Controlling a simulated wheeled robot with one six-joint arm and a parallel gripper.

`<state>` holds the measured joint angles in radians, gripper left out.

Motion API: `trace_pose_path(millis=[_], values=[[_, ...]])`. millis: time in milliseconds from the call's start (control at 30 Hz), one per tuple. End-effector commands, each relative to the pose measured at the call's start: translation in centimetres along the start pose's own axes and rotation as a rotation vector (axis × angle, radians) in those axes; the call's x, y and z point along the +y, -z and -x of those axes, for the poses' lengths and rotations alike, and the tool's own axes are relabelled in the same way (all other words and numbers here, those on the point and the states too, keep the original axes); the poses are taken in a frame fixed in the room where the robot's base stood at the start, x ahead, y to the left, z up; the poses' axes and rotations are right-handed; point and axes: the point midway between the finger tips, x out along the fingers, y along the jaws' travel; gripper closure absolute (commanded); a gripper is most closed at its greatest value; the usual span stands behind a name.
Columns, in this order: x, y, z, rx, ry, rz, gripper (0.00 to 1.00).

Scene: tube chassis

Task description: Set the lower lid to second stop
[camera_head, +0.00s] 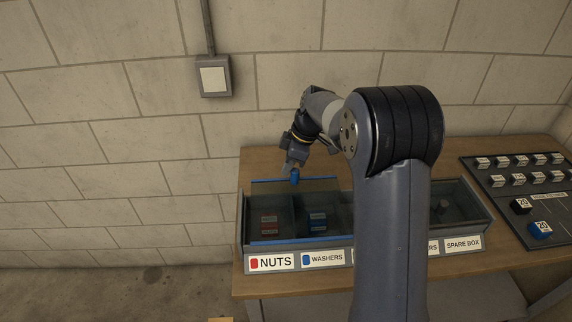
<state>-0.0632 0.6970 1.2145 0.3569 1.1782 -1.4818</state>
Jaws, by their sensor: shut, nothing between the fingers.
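A long grey tray (471,222) with dividers stands on the wooden bench. A clear lid with blue edging (272,242) lies over its left part, above the compartments labelled NUTS and WASHERS. A blue tab (295,177) stands up at the lid's back edge. I cannot tell whether this is the lower lid, and no stop marks can be made out. My gripper (293,171) is shut and empty, pointing down at the blue tab; I cannot tell whether it touches it. My arm hides the middle of the tray.
Red blocks (269,223) and blue blocks (317,222) lie in the left compartments under the lid. A dark panel (506,207) with several labelled pieces is at the right. A wall box (213,78) hangs at the upper left. The bench (258,161) behind the tray is bare.

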Motion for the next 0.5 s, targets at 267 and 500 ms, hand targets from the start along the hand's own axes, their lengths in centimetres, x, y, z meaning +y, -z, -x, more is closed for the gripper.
trace_pose_path(millis=[267, 500], values=[[0.7, -3.7, 1.1, 0.000, -0.004, -0.007, 1.00], [1.6, -9.1, 3.1, -0.001, -0.002, -0.004, 1.00]])
